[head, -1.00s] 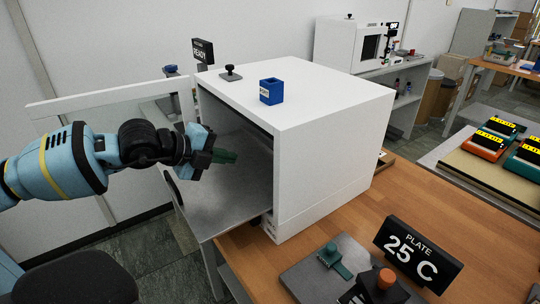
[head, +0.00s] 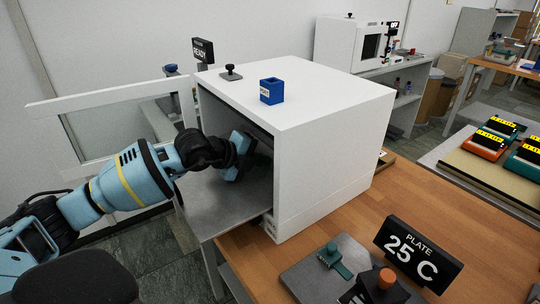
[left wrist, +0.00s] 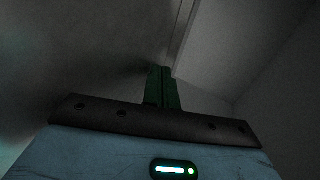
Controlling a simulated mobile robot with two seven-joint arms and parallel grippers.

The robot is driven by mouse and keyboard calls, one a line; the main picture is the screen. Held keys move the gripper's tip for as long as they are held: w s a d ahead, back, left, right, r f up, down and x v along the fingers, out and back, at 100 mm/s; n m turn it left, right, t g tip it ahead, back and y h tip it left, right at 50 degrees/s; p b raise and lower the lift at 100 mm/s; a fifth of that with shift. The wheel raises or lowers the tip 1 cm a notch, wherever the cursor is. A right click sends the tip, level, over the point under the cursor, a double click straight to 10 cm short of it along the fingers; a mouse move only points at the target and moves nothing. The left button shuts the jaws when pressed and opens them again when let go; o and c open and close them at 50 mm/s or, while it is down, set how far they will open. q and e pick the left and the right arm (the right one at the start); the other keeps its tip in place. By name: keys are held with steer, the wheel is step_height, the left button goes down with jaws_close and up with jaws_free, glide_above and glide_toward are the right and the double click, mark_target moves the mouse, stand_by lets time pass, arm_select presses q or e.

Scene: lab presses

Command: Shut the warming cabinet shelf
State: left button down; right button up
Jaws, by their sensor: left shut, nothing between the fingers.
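The white warming cabinet (head: 330,150) stands on the wooden bench with its front opening facing left. Its framed glass door (head: 105,98) is swung open to the left. The grey metal shelf (head: 225,208) sticks out of the opening at the bottom, past the bench edge. My left gripper (head: 243,155) reaches into the opening above the shelf; its fingertips are hidden in the head view. In the left wrist view, its green fingers (left wrist: 163,88) are together and empty inside the dim interior. I cannot tell whether they touch anything. My right gripper is not in view.
In front are a plate sign (head: 418,252) and a grey slab (head: 325,262) with a green clamp. Orange and green racks (head: 485,143) lie at right.

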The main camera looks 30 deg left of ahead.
arm_select(q)
steer(key=shift+w+d+r, duration=0.1)
steer(key=shift+w+d, duration=0.1)
steer(key=shift+w, duration=0.25)
steer(key=shift+w+d+r, duration=0.1)
steer(key=shift+w+d, duration=0.1)
steer(key=shift+w, duration=0.25)
steer(key=shift+w+d+f, duration=0.15)
steer(key=shift+w, duration=0.25)
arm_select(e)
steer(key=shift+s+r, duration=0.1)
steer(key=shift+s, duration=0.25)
